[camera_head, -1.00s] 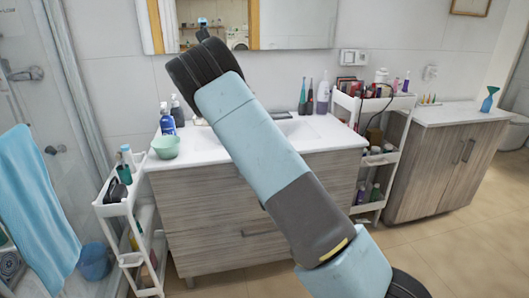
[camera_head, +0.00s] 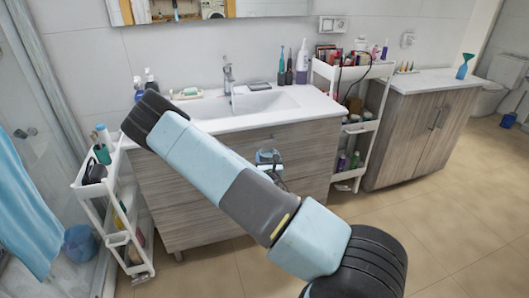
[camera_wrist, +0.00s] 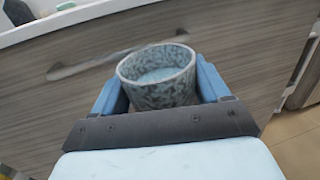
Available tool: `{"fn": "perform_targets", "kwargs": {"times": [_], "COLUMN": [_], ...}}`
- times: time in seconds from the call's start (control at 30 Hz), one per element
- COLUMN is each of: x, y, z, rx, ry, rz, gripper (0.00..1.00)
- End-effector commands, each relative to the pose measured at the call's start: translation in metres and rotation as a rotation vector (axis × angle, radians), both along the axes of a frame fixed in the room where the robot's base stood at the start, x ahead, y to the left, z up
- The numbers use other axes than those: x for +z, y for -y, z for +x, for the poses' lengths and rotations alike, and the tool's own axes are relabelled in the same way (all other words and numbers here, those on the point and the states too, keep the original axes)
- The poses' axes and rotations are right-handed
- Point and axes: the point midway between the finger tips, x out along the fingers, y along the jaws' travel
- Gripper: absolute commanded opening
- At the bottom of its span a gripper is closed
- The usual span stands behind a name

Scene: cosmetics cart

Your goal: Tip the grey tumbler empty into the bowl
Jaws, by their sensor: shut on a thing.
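The grey speckled tumbler (camera_wrist: 160,82) is upright, slightly tilted in the wrist view, with its open rim facing the camera. Something pale blue shows inside it; I cannot tell what. My gripper (camera_wrist: 162,88) is shut on it, with one blue finger on each side. In the head view my gripper (camera_head: 268,160) shows small beyond my arm, in front of the vanity's drawers. The tumbler is not clear there. The bowl is not visible in the head view now; my arm covers the left end of the counter.
The white vanity counter (camera_head: 215,122) holds a basin, tap (camera_head: 227,75), soap dish (camera_head: 187,93) and several bottles. A white cart (camera_head: 85,175) stands at the left, and a loaded white shelf cart (camera_head: 350,72) at the right. Floor in front is clear.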

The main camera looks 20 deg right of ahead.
Motion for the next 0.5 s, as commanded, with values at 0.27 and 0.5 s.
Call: {"fn": "perform_targets", "kwargs": {"times": [0.27,0.5], "x": [-0.022,-0.037], "y": [0.008,0.015], "z": [-0.012,-0.022], "rx": [0.045,0.09], "ry": [-0.002,-0.005], "rz": [-0.007,-0.008], "gripper": [0.44,0.44]}}
